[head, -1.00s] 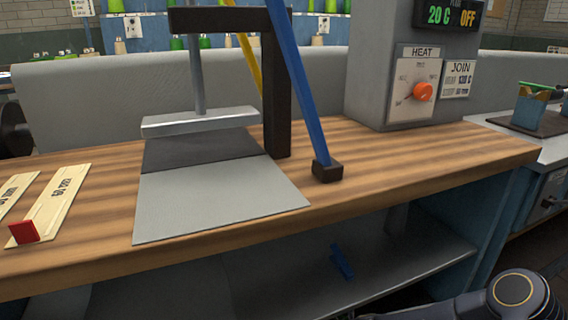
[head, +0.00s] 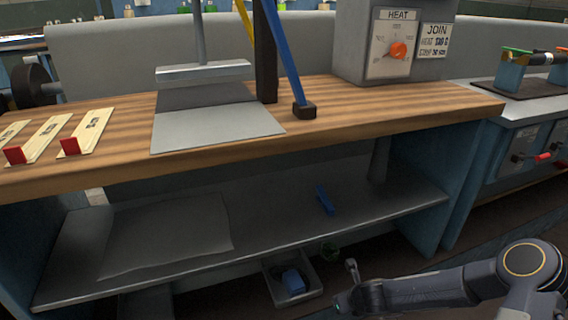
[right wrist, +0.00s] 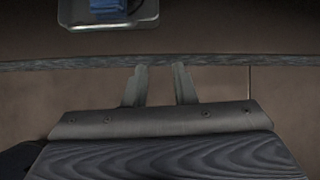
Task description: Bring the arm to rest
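My right arm comes in from the lower right of the head view, low in front of the bench. My right gripper (head: 346,284) is at its end, below the lower shelf's front edge. In the right wrist view the two fingers of the right gripper (right wrist: 159,86) stand apart with nothing between them, over brown floor. My left arm and gripper do not show.
The wooden bench (head: 370,118) carries a press with a grey plate (head: 215,127) and a heat control box (head: 350,30). A blue piece (head: 325,200) lies on the lower shelf (head: 270,210). A tray (head: 318,287) with a blue object stands on the floor near my right gripper.

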